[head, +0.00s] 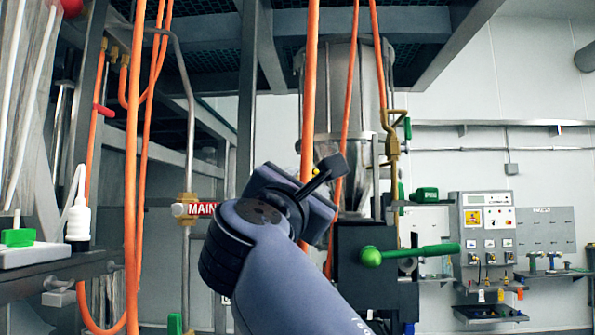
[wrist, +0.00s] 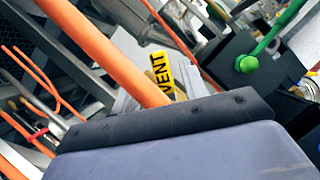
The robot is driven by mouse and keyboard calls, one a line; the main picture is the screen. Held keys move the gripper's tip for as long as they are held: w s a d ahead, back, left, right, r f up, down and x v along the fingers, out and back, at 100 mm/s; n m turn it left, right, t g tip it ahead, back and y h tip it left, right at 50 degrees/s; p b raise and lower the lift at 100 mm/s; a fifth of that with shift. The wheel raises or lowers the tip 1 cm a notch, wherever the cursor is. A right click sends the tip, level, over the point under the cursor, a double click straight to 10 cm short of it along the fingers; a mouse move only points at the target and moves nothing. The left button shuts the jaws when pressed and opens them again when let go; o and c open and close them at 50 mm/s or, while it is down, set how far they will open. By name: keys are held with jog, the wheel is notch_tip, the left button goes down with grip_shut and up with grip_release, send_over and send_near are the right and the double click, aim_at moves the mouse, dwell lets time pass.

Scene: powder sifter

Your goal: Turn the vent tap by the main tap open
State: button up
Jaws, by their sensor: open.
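The red-and-white MAIN label (head: 201,209) is on a brass tap (head: 187,197) on a thin vertical pipe, left of my arm in the head view. A yellow VENT label (wrist: 161,75) shows in the wrist view beside a thick orange hose. The vent tap's handle cannot be made out in either view. In the head view my arm covers the space right of the MAIN label. My gripper (head: 327,174) is open, in front of the hoses and right of the MAIN label. Its fingertips are hidden in the wrist view, where its dark body fills the bottom.
Orange hoses (head: 136,150) hang on both sides of my arm. A green-knobbed lever (head: 372,256) sticks out to the right on a dark box. A metal vessel (head: 342,90) stands behind. A shelf (head: 70,268) is at left; a control panel (head: 487,225) at right.

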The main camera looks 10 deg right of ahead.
jog(key=shift+p+x, duration=0.65)
jog(key=shift+x, duration=1.45)
jog(key=shift+c, duration=0.5)
grip_shut()
